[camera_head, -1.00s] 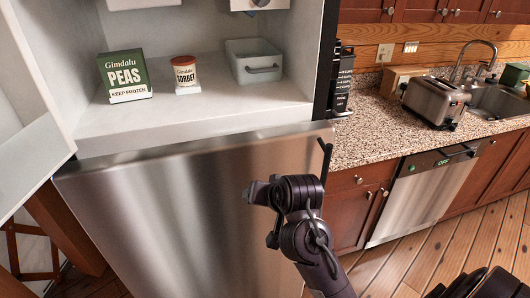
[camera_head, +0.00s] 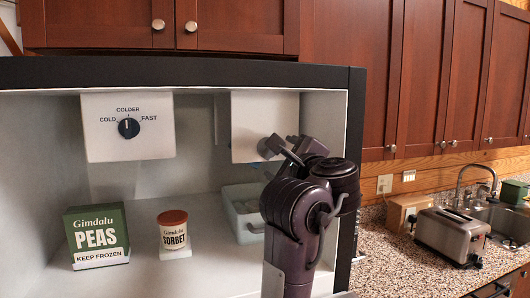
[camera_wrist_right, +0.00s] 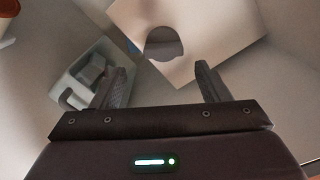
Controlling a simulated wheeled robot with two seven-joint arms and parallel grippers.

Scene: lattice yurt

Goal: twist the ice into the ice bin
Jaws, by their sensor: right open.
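The white ice maker box (camera_head: 262,112) hangs from the freezer ceiling; its grey knob (camera_wrist_right: 163,44) faces my right wrist camera. The pale ice bin (camera_head: 238,218) stands on the freezer floor below it, partly hidden by my right arm. In the right wrist view the bin (camera_wrist_right: 62,88) lies left of the fingers and holds a few grey blocks that look like ice. My right gripper (camera_head: 284,149) is open, its fingertips close to the knob. In the right wrist view, the open gripper (camera_wrist_right: 162,84) has nothing between its fingers and looks short of the knob. My left gripper is out of view.
A peas box (camera_head: 97,236) and a sorbet tub (camera_head: 173,233) stand left of the bin. A dial panel (camera_head: 127,127) hangs at the upper left. The freezer's dark right edge (camera_head: 354,150) is close to my arm. A toaster (camera_head: 455,236) stands on the counter.

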